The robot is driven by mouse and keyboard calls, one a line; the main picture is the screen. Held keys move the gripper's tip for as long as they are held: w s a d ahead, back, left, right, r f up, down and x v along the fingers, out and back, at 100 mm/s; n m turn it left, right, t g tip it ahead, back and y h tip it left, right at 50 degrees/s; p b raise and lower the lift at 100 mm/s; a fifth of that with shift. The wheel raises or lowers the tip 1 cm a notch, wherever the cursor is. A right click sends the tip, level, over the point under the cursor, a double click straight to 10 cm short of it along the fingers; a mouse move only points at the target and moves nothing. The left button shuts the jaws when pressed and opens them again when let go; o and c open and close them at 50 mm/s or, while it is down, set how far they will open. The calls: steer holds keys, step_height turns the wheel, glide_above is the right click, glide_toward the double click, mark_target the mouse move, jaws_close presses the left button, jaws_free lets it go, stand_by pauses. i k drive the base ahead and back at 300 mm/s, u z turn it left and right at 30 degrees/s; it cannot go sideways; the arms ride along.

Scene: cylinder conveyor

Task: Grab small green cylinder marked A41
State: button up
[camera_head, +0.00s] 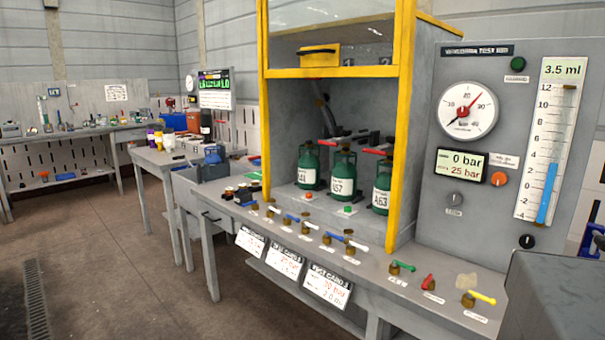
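Three green cylinders with white labels stand upright side by side in the yellow-framed cabinet. The left cylinder (309,160) has a label that looks like A41 or A44; the last digit is hard to read. The middle cylinder (343,166) is marked A57. The right cylinder (383,182) is marked A63, and the yellow post partly covers its right side. My gripper is not in view.
The cabinet (265,110) is open at the front below its glass. Valves with coloured handles, such as a yellow one (483,297), line the bench front. A gauge panel (490,215) stands at right. A dark grey block (560,300) fills the lower right corner. The left floor is clear.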

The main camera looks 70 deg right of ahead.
mark_target(309, 164)
steer(key=z, duration=0.15)
steer(key=i, duration=0.8)
steer(key=z, duration=0.9)
steer(key=i, duration=0.75)
steer(key=z, duration=0.35)
